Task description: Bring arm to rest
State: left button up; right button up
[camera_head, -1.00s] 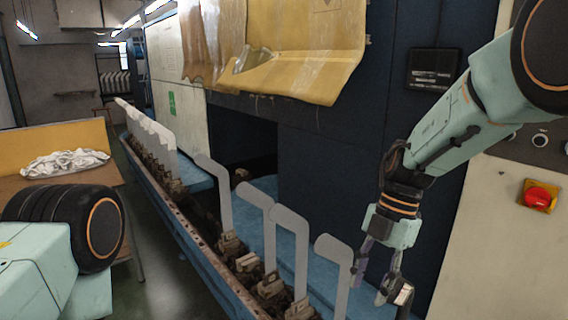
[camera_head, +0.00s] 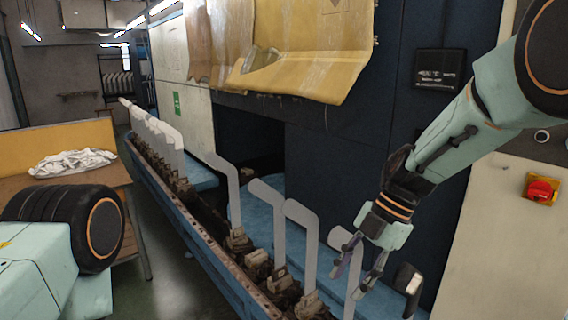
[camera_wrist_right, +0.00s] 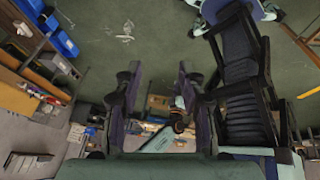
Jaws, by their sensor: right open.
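My right arm reaches in from the upper right in the head view. Its gripper (camera_head: 348,285) points down and to the left, close to the nearest flat grey metal sock form (camera_head: 350,244). I cannot tell whether they touch. The right wrist view also shows this gripper (camera_wrist_right: 163,95), its two dark fingers apart and nothing between them. Part of my left arm shows at the lower left of the head view, but its gripper is out of view.
A row of upright grey forms (camera_head: 311,245) stands along a long blue-sided machine rail (camera_head: 199,250). A yellow cover (camera_head: 300,65) hangs above. White cloth (camera_head: 72,162) lies on a brown table (camera_head: 118,174) at left. A red button (camera_head: 541,190) is on the panel at right.

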jog(key=a+f+m+t+y+b, duration=0.2)
jog(key=a+f+m+t+y, duration=0.25)
jog(key=a+m, duration=0.2)
jog(key=s+d+f+m+t+h+b, duration=0.1)
jog(key=d+f+m+t+b, duration=0.15)
jog(key=f+m, duration=0.45)
jog(key=s+d+f+m+t+h+b, duration=0.1)
jog(key=s+d+f+m+h+b, duration=0.2)
jog(key=f, duration=0.7)
jog(key=s+d+f+m+g+h+b, duration=0.2)
jog(key=s+d+f+m+b, duration=0.1)
jog(key=s+f, duration=0.5)
jog(key=s+d+f+m+g+h+b, duration=0.1)
jog(key=s+d+f+m+g+b, duration=0.1)
jog(key=s+f, duration=0.6)
jog(key=s+d+f+m+g+h+b, duration=0.2)
jog(key=s+d+f+m+b, duration=0.2)
jog(key=s+f, duration=0.5)
jog(key=s+d+b, duration=0.2)
jog(key=s, duration=0.1)
jog(key=shift+s+d+g+h, duration=0.3)
jog(key=shift+s+h, duration=0.05)
jog(key=shift+m, duration=0.25)
